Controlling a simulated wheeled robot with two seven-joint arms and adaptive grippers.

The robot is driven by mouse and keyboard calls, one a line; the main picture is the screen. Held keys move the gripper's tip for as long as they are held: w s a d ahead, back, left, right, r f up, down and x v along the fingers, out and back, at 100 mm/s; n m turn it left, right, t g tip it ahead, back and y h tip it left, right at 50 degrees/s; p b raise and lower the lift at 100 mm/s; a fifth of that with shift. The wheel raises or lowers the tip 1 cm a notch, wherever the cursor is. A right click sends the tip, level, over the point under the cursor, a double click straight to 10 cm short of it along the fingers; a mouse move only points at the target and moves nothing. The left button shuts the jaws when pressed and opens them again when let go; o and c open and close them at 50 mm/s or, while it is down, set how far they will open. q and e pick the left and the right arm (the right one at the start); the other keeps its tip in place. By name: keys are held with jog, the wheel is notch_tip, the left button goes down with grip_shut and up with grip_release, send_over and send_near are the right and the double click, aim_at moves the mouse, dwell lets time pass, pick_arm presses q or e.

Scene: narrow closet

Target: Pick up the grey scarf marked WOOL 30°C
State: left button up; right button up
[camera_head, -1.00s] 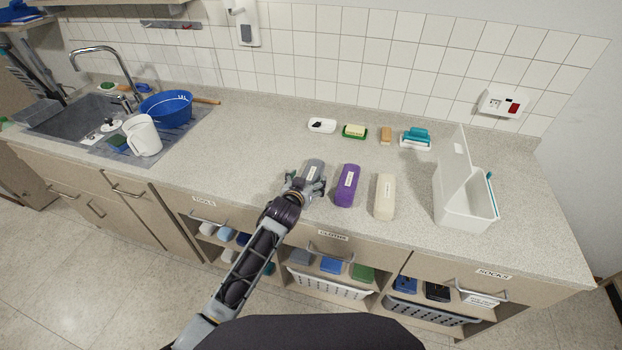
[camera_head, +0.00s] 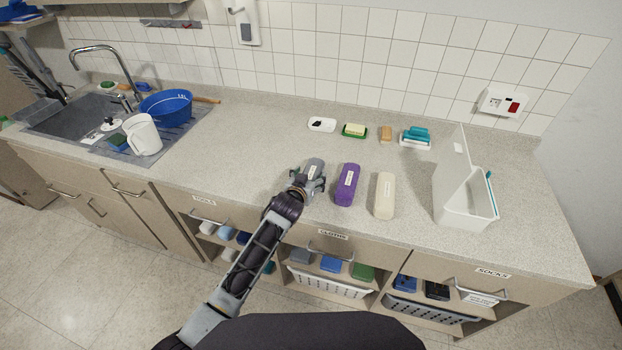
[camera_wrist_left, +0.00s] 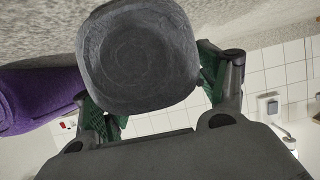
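The grey scarf (camera_head: 314,168) is a rolled bundle with a pale label at the front of the counter, left of a purple roll. The label's words are too small to read. My left gripper (camera_head: 308,183) is at its near end. In the left wrist view the round end of the grey scarf (camera_wrist_left: 140,55) fills the space between the two green-padded fingers of the left gripper (camera_wrist_left: 150,95), which appear to press on both its sides. It seems to rest on the counter still. My right gripper is not in view.
A purple roll (camera_head: 347,185) stands close on the right, also in the left wrist view (camera_wrist_left: 40,100), with a cream roll (camera_head: 384,195) beyond it. A white open box (camera_head: 464,208) is further right. Soap dishes and brushes line the back. The counter left of the scarf is clear.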

pick_arm(q)
jog(key=c, duration=0.8)
jog(key=shift+r, duration=0.1)
jog(key=shift+r+b, duration=0.4)
jog(key=shift+r, duration=4.55)
